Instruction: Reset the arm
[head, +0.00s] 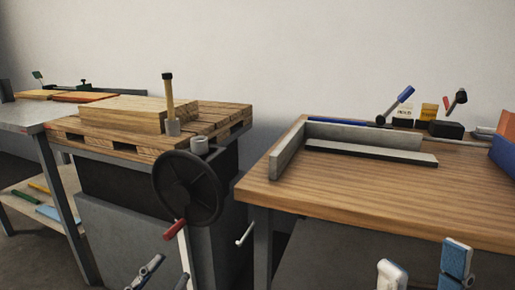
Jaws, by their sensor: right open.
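My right gripper (424,265) shows at the bottom right of the head view, in front of the right wooden table. Its two pale and blue fingers stand well apart with nothing between them. Only small parts of my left gripper (163,275) show at the bottom edge, below the handwheel. Its fingertips are mostly cut off, so I cannot tell whether it is open or shut. I see nothing held in either gripper.
A black handwheel (188,188) with a red handle fronts the left stand. A wooden block (135,109) and upright brush (168,97) are on its slatted top. The right table (330,195) has a grey corner fence (365,135), tools behind and clear wood in front.

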